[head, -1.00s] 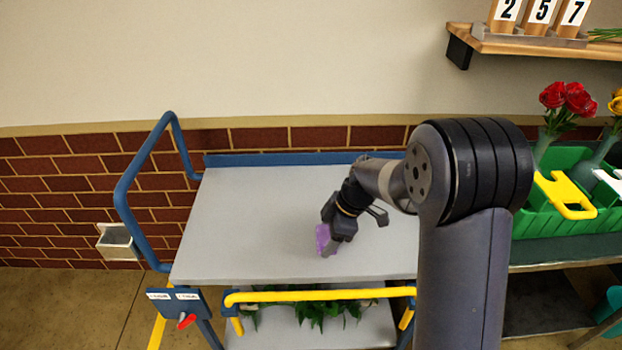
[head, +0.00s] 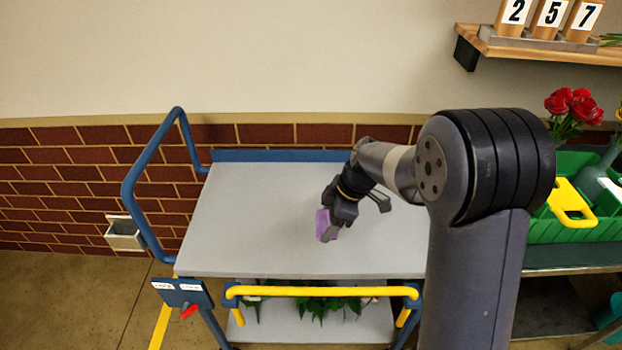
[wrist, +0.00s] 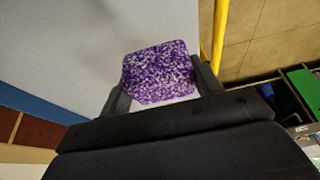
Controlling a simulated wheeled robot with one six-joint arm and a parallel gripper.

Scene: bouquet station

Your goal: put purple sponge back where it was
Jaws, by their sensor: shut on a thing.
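The purple sponge (head: 323,222) is between the fingers of my gripper (head: 334,226), over the grey top of the cart (head: 240,220). In the wrist view the sponge (wrist: 158,74) is a speckled purple block with a finger on each side. My gripper (wrist: 160,88) is shut on it. I cannot tell for sure whether the sponge touches the cart top. A small metal holder (head: 124,233) hangs at the cart's left side, below the blue handle.
A blue handle rail (head: 130,185) stands at the cart's left end, and a yellow bar (head: 320,291) runs along its front. Leafy stems (head: 322,306) lie on the lower shelf. A green crate (head: 560,229) with flowers stands at right. The cart top's left part is clear.

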